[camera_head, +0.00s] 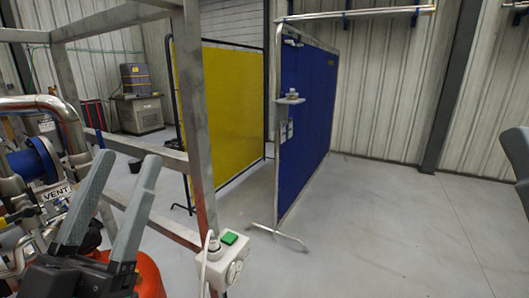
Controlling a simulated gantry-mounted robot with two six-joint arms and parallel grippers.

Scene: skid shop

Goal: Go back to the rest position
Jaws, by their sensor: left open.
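My left gripper (130,158) is at the lower left of the head view. Its two grey fingers point up and stand apart, with nothing between them. It is in front of the metal skid frame (188,110) and beside the piping with the "VENT" label (57,192). I cannot tell how far the fingers are from the frame.
A white box with a green button (229,239) is on the frame post, close right of my left gripper. A yellow screen (225,110) and a blue screen (306,120) stand behind. Grey floor (400,235) is open at right.

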